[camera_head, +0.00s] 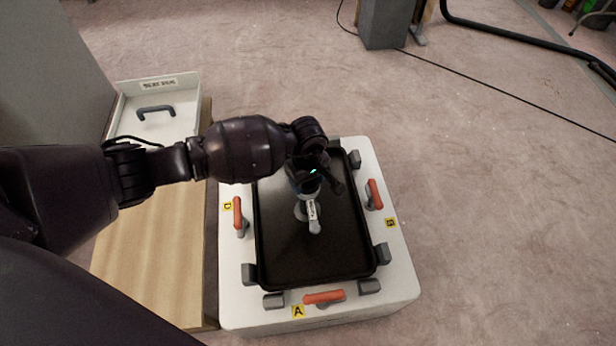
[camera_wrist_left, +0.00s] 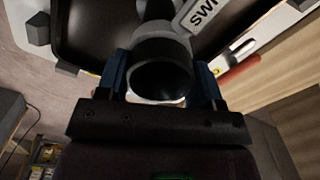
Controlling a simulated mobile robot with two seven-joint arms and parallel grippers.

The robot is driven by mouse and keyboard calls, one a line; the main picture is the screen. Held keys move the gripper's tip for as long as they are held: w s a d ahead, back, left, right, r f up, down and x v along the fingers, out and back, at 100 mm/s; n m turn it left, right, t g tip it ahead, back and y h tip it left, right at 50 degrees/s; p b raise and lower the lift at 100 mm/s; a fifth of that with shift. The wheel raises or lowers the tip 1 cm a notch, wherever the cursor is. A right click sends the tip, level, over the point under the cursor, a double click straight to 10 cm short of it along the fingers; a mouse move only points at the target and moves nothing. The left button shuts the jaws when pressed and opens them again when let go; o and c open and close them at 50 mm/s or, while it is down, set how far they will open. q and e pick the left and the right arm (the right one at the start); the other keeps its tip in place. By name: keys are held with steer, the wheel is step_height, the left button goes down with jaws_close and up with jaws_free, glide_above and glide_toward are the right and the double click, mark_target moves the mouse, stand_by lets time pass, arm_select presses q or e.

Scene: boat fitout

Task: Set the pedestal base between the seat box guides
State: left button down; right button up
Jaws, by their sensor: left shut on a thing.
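The black, tray-like pedestal base (camera_head: 285,255) lies over the white seat box (camera_head: 395,300), inside the ring of grey guide blocks. I cannot tell whether it rests fully down. A short pale post with a white lever (camera_head: 314,218) stands near its middle. My left gripper (camera_head: 316,180) is above the post. In the left wrist view, my left gripper (camera_wrist_left: 160,85) has its blue fingers on either side of the post's black round top (camera_wrist_left: 160,65) and is shut on it. Guides show at the front left (camera_head: 273,300), front right (camera_head: 369,286) and back right (camera_head: 354,158). My right gripper is out of view.
Orange handles stand on the box rim at left (camera_head: 238,215), right (camera_head: 375,194) and front (camera_head: 324,297), beside yellow letter tags. A wooden bench (camera_head: 150,260) with a white handled panel (camera_head: 165,120) is at the left.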

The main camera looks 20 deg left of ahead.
arm_select(q)
steer(key=shift+w+f+b, duration=0.15)
steer(key=shift+f+b, duration=0.25)
steer(key=shift+f, duration=0.35)
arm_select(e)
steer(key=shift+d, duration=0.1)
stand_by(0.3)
arm_select(q)
steer(key=shift+c, duration=2.3)
jaws_free()
steer(key=shift+o, duration=1.5)
steer(key=shift+s+f, duration=0.2)
steer(key=shift+s, duration=0.05)
step_height(320, 180, up, 11)
steer(key=p, duration=0.3)
steer(key=shift+p, duration=0.35)
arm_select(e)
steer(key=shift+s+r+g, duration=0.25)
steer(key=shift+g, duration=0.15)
